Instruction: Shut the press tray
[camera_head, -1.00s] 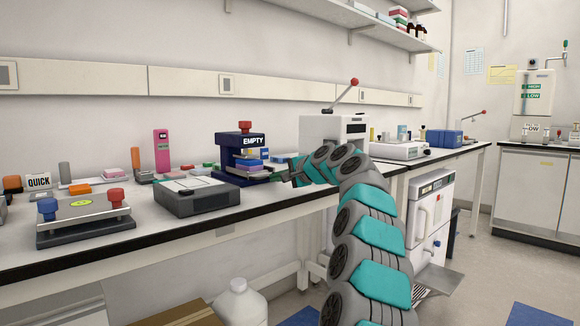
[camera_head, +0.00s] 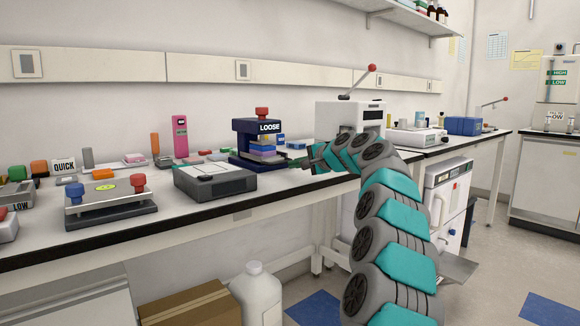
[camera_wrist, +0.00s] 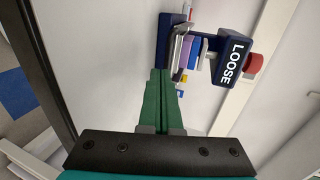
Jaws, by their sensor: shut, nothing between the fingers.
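The press (camera_head: 243,140) is a dark blue frame with a red knob on top and a front label reading "LOOSE". It stands on the bench, and the wrist view also shows its labelled head (camera_wrist: 233,60). A stack with pink and blue layers (camera_head: 262,151) sits in the press under its head; how far the tray is in, I cannot tell. My gripper (camera_head: 296,162) is just right of the press, low over the bench. Its green fingers (camera_wrist: 167,72) are shut and empty, with their tips close to the press base; contact is unclear.
A grey flat device (camera_head: 214,182) stands left of the press at the bench's front edge. A clamp plate with blue and red knobs (camera_head: 108,206) is farther left. A white lever machine (camera_head: 345,118) stands behind my arm. Bare bench lies in front of the press.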

